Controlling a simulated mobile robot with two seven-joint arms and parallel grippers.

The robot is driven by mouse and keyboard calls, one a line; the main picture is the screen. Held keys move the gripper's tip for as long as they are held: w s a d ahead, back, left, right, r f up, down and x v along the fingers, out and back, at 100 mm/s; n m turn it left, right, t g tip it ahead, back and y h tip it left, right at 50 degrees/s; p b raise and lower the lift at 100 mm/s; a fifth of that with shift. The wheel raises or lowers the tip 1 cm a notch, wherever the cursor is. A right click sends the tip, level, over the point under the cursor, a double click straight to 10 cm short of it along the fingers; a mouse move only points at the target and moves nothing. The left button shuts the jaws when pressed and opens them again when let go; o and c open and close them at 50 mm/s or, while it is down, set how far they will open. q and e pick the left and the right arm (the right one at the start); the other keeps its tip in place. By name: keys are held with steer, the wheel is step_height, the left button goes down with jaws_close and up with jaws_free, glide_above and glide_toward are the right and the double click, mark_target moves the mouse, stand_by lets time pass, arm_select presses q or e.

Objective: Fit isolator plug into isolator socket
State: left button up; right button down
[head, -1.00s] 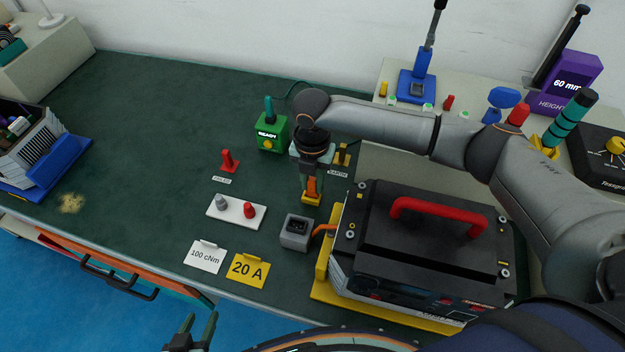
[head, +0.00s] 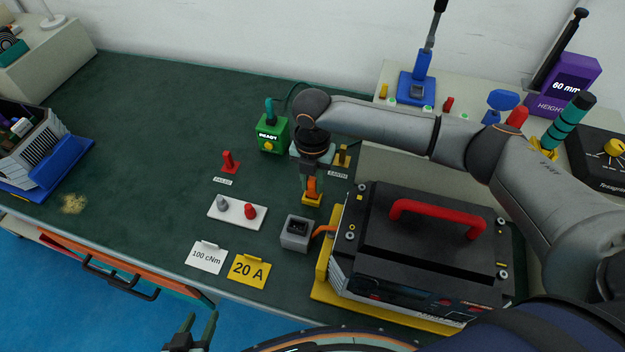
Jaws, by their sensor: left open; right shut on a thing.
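My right gripper (head: 311,186) points down over the bench and is shut on a small orange piece, probably the isolator plug. The fingers and wrist hide most of that piece. A yellow base (head: 312,199) shows directly below it; I cannot tell whether the two touch. A grey box (head: 296,235) with a dark opening in its top, possibly the isolator socket, sits in front of the gripper, a little left. An orange cable joins it to the black unit. My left gripper (head: 193,335) is open and empty at the bottom edge, in front of the bench.
The black unit (head: 420,215) with a red handle stands right of the grey box. A white plate (head: 238,211) with grey and red knobs, two cards, a red post (head: 229,162) and a green box (head: 272,134) stand left.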

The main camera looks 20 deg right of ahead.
arm_select(q)
steer(key=shift+r+p, duration=1.3)
steer(key=shift+r, duration=0.1)
arm_select(e)
steer(key=shift+r, duration=1.35)
arm_select(q)
steer(key=shift+w, duration=0.1)
arm_select(e)
steer(key=shift+s+r, duration=0.1)
